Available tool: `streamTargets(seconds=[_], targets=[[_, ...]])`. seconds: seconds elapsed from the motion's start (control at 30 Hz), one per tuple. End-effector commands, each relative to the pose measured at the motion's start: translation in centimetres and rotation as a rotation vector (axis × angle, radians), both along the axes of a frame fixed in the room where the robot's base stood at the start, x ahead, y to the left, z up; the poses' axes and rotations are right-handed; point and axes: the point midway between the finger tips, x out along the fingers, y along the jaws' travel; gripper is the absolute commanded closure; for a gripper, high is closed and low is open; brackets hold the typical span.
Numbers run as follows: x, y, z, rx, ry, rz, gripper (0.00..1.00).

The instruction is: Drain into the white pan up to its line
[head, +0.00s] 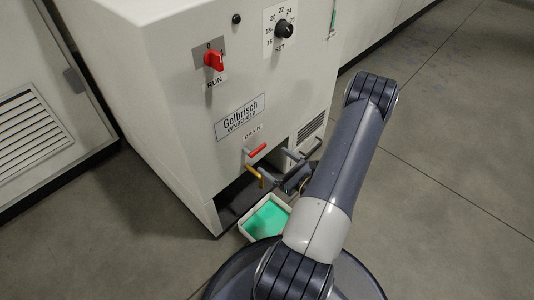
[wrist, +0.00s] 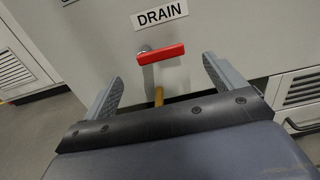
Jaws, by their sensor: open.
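The white pan (head: 242,230) stands on the floor below the drain, at the machine's lower front. Green liquid (head: 266,219) covers its bottom; I cannot make out its line, and my arm hides part of the pan. The red drain handle (head: 257,149) lies crosswise under the DRAIN label; in the wrist view the handle (wrist: 161,54) is just ahead of and between my fingertips. A brass spout (head: 254,172) shows below it, and also in the wrist view (wrist: 158,96). My gripper (wrist: 162,68) is open and empty, a finger on either side; in the head view it (head: 267,158) is by the handle.
The pale machine (head: 160,100) carries a red RUN switch (head: 214,61) and a black SET dial (head: 284,29) above the drain. A vented cabinet (head: 35,130) stands at the left. Grey floor (head: 440,200) is open at the right.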

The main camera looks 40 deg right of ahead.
Motion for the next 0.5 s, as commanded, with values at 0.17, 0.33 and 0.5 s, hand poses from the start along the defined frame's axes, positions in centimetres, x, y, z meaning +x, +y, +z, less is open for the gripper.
streamTargets(seconds=[0.17, 0.33, 0.5], targets=[[-1.8, -0.4, 0.1, 0.001, 0.001, -0.003, 0.1], [-2.5, -0.4, 0.0, 0.0, 0.0, -0.001, 0.1], [-2.6, -0.4, 0.0, 0.0, 0.0, 0.0, 0.1]])
